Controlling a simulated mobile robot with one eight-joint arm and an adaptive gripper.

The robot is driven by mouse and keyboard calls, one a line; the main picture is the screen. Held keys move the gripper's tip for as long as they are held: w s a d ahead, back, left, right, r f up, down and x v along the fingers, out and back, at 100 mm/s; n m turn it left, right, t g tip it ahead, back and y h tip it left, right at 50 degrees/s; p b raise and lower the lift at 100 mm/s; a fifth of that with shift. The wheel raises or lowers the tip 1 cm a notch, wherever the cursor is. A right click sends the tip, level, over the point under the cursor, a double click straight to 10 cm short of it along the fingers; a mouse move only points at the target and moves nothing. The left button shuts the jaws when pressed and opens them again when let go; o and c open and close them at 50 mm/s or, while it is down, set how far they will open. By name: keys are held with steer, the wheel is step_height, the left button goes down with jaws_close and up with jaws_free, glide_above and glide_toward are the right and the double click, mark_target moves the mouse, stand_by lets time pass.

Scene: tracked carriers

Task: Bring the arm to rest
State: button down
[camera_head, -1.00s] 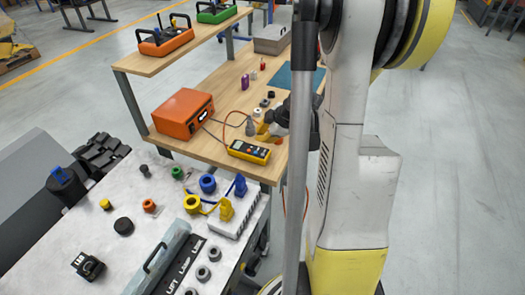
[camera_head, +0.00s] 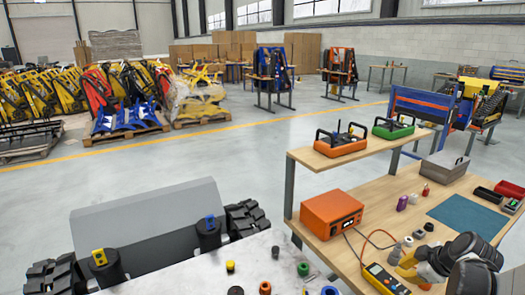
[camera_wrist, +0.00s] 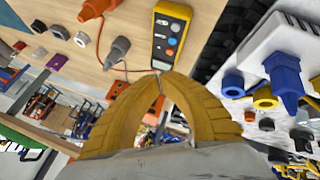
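My gripper (camera_head: 408,266) shows at the lower right of the head view, at the front of the wooden bench, just right of the yellow multimeter (camera_head: 386,279). In the wrist view its two yellow fingers (camera_wrist: 160,79) arch together and their tips meet, with nothing seen between them. The multimeter (camera_wrist: 171,37) lies beyond the fingertips in that view; I cannot tell the distance between them. My dark wrist covers part of the bench's front right.
The wooden bench (camera_head: 372,222) carries an orange box (camera_head: 332,214), cables, small parts and a teal mat (camera_head: 467,217). A pale worktop with coloured parts stands in front. Open floor lies left, pallets beyond.

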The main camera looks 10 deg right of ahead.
steer(key=s+a+r+m, duration=0.3)
steer(key=s+a+r, duration=0.1)
steer(key=a, duration=0.5)
steer(key=s+a+r+m, duration=0.2)
steer(key=s+a+r, duration=0.2)
steer(key=a, duration=0.5)
steer(key=s+a+r+m, duration=0.3)
steer(key=s+a+r, duration=0.1)
steer(key=a, duration=0.5)
steer(key=shift+s+a+m, duration=0.25)
steer(key=shift+s+m, duration=0.05)
steer(key=shift+s, duration=0.05)
